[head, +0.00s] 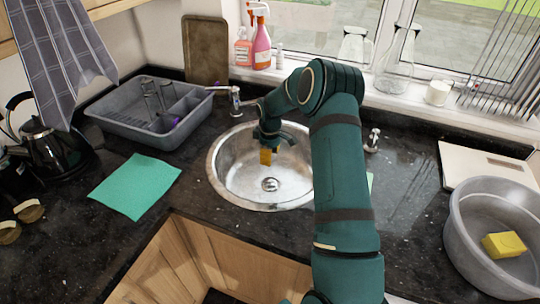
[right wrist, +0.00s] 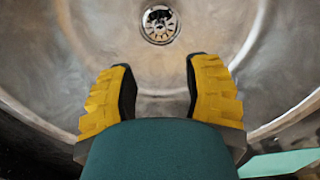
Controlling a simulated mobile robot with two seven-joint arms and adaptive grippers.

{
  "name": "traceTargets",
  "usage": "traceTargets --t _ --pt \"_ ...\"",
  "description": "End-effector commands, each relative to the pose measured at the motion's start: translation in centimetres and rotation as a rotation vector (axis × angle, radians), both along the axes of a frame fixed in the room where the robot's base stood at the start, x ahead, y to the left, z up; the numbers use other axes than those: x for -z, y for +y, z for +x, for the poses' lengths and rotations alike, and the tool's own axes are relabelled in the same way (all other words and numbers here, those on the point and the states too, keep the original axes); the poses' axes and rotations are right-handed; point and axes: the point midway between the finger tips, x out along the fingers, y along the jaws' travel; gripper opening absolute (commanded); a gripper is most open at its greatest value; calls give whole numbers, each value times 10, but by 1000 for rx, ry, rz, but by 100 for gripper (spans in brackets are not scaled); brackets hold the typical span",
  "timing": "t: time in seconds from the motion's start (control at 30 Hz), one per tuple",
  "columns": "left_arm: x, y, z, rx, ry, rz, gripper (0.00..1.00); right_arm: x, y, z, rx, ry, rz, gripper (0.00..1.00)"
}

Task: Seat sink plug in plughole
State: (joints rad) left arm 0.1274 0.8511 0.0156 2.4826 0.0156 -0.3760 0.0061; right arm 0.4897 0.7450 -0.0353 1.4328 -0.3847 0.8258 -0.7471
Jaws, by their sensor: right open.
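The round metal sink (head: 235,184) is set in the dark worktop. Its plughole (head: 270,184) is in the bottom and shows at the top of the right wrist view (right wrist: 160,24), with a metal rim and a dark shape in its middle. I cannot tell whether that dark shape is the sink plug; no separate plug shows clearly. My right gripper (head: 265,157) is over the sink, behind the plughole in the head view. Its yellow fingers are apart and empty in the right wrist view (right wrist: 160,72). My left gripper is out of view.
A tap (head: 236,101) stands at the sink's back left. A grey dish rack (head: 120,118) and green cloth (head: 135,186) lie left. A grey basin (head: 462,232) with a yellow sponge (head: 503,245) stands right. A small metal fitting (head: 372,140) is right of my arm.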

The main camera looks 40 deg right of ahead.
Motion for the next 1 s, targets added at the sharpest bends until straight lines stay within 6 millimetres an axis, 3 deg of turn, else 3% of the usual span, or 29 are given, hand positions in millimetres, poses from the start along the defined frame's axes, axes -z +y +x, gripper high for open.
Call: traceTargets --t 0.5,1.0 --pt "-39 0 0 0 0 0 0 -67 0 0 0 -1 0 49" --pt "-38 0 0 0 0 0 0 -67 0 0 0 0 0 49"
